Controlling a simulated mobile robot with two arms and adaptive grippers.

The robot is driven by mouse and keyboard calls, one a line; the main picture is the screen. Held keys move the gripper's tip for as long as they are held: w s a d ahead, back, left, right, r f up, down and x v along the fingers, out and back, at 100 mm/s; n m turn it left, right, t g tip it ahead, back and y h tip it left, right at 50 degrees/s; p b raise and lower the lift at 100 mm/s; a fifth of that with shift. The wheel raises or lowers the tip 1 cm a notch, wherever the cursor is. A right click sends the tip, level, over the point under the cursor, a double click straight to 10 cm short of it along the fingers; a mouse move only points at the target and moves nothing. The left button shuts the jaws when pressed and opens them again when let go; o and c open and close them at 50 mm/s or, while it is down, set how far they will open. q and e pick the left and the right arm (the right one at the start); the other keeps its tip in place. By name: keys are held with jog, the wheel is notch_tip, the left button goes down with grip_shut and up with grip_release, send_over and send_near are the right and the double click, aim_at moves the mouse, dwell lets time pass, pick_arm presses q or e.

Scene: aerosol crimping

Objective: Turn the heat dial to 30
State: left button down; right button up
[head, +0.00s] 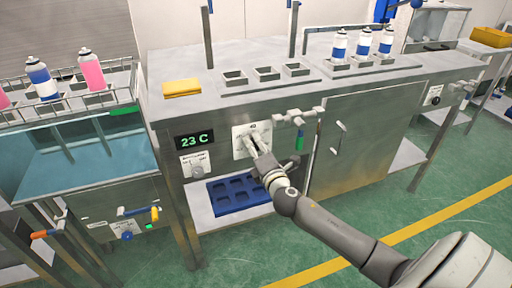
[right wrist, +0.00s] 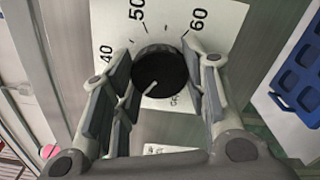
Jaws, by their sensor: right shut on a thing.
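The heat dial is a round black knob (right wrist: 160,72) on a white scale plate (right wrist: 180,22) in the right wrist view. The plate shows 40, 50 and 60; other marks are hidden by my fingers. A short white line on the knob points down-left in that view, below the 40; the number it points at is not visible. My right gripper (right wrist: 160,84) has a finger on either side of the knob and is shut on it. In the head view, the right gripper (head: 257,147) covers the knob on its white plate (head: 239,134). My left gripper is not in view.
A display (head: 195,140) reads 23 C. Below it is another plate with a grey knob (head: 197,171). A blue tray (head: 240,195) lies on the shelf under the bench. Several cans stand on the bench top.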

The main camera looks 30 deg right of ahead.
jog(key=o, duration=1)
jog(key=shift+o, duration=0.2)
jog(key=shift+s, duration=0.1)
jog(key=v, duration=1.1)
jog(key=shift+s, duration=0.4)
jog(key=shift+a+f, duration=0.1)
jog(key=shift+a, duration=0.05)
